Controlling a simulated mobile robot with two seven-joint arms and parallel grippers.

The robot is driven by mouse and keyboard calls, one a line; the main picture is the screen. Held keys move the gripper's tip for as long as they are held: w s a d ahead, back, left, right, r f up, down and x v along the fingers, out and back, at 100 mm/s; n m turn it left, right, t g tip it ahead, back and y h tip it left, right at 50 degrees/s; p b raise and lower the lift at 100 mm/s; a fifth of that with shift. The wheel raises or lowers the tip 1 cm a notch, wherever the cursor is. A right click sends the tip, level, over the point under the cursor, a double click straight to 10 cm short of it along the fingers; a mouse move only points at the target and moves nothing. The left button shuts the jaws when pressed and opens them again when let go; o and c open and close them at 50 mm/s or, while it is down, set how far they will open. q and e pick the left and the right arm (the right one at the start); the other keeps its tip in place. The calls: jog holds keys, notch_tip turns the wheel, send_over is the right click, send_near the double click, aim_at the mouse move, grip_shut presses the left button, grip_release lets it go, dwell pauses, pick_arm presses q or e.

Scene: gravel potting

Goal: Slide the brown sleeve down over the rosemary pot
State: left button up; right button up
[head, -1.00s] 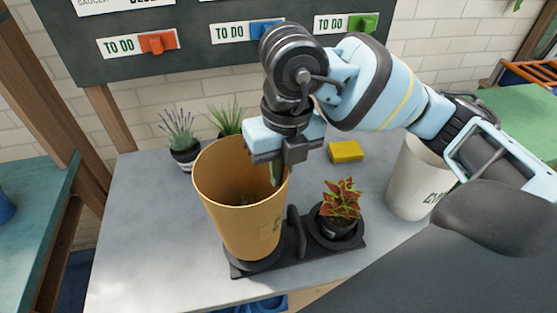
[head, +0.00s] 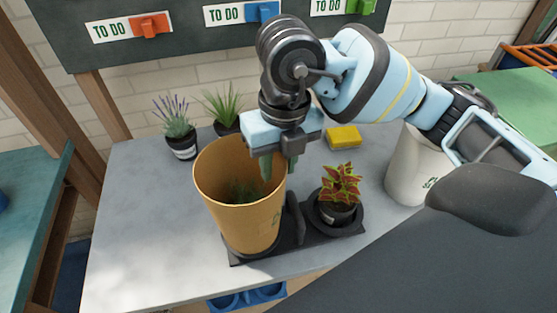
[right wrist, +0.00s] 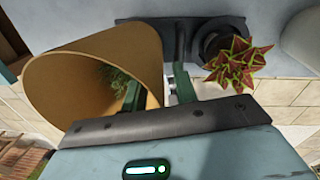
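The brown sleeve (head: 240,218) stands upright in the left place of the black two-place tray (head: 292,246), around the rosemary (head: 242,190). The rosemary's green tips show deep inside it; its pot is hidden. My right gripper (head: 280,170) is at the sleeve's right rim, fingers pointing down. In the right wrist view the sleeve (right wrist: 75,75) fills the left side. There, my right gripper (right wrist: 158,88) has one green finger inside the sleeve and one outside, spread apart with the wall between them. My left gripper is not in view.
A red-leaved plant (head: 340,190) in a black pot sits in the tray's right place. A white sleeve (head: 412,175) stands at the right, partly behind my arm. A yellow sponge (head: 343,138), a lavender (head: 177,130) and a spiky plant (head: 223,106) are behind. The table's left side is clear.

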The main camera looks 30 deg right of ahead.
notch_tip(320, 180, up, 8)
jog(key=shift+d+p, duration=0.25)
jog(key=shift+p, duration=0.2)
jog(key=shift+s+f, duration=0.1)
jog(key=shift+f, duration=0.1)
dwell(0.8)
